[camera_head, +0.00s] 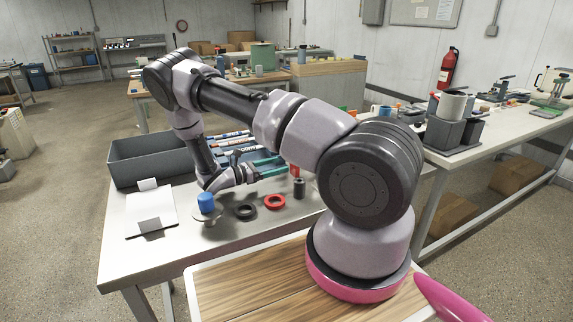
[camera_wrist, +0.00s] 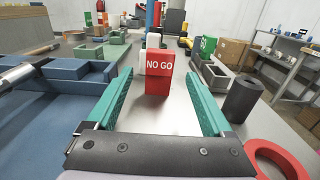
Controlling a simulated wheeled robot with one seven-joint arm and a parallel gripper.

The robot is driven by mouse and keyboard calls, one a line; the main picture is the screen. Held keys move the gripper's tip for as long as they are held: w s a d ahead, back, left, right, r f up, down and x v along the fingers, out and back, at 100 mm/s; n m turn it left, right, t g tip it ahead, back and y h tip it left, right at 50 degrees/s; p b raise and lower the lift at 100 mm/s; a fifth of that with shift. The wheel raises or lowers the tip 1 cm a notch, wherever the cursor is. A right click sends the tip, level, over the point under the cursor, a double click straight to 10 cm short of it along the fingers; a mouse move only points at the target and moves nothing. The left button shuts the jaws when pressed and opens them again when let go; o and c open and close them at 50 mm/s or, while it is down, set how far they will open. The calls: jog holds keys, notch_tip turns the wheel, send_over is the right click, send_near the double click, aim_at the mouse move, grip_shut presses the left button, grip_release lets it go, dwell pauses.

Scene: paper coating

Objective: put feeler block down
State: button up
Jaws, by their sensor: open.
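A red block lettered NO GO (camera_wrist: 158,75), which looks like the feeler block, stands upright on the metal table in the wrist view. A pale block (camera_wrist: 153,50) is right behind it. My gripper (camera_wrist: 158,84) has its two teal fingers spread, one on each side of the red block, with a visible gap on both sides. The block stands near the fingertips. In the head view my gripper (camera_head: 280,166) is low over the table, and a sliver of the red block (camera_head: 297,170) shows by the fingertips. My arm hides part of the table there.
A black cylinder (camera_head: 299,188), a red ring (camera_head: 275,202) and a black ring (camera_head: 245,211) lie near the gripper. A blue cylinder (camera_head: 206,203) stands further left. A grey bin (camera_head: 125,173) and a white panel (camera_head: 140,221) are at the left. Blue trays (camera_wrist: 45,115) flank the gripper's left.

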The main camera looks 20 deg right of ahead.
jog(key=a, duration=0.6)
jog(key=shift+s+a, duration=0.1)
jog(key=shift+a, duration=0.25)
jog(key=s+r+m+g+y, duration=0.1)
jog(key=s+r+m+y, duration=0.25)
jog(key=r, duration=0.45)
jog(key=s+r+m+g+y, duration=0.1)
jog(key=s+r+m+y, duration=0.2)
jog(key=r+m+y, duration=0.35)
jog(key=s+r+m+g+y, duration=0.1)
jog(key=s+r+m+y, duration=0.25)
jog(key=r, duration=0.55)
jog(key=s+a+r+m+t+y, duration=0.1)
jog(key=s+r+m+t+y, duration=0.2)
jog(key=s+r, duration=0.5)
jog(key=s+a+r+m+t+y, duration=0.2)
jog(key=s+r+m+t+y, duration=0.1)
jog(key=s+r+m+t, duration=0.3)
notch_tip(320, 180, up, 4)
jog(key=s, duration=0.2)
jog(key=shift+s+a+t, duration=0.25)
jog(key=shift+s+t, duration=0.05)
jog(key=shift+s, duration=0.05)
jog(key=shift+y, duration=0.25)
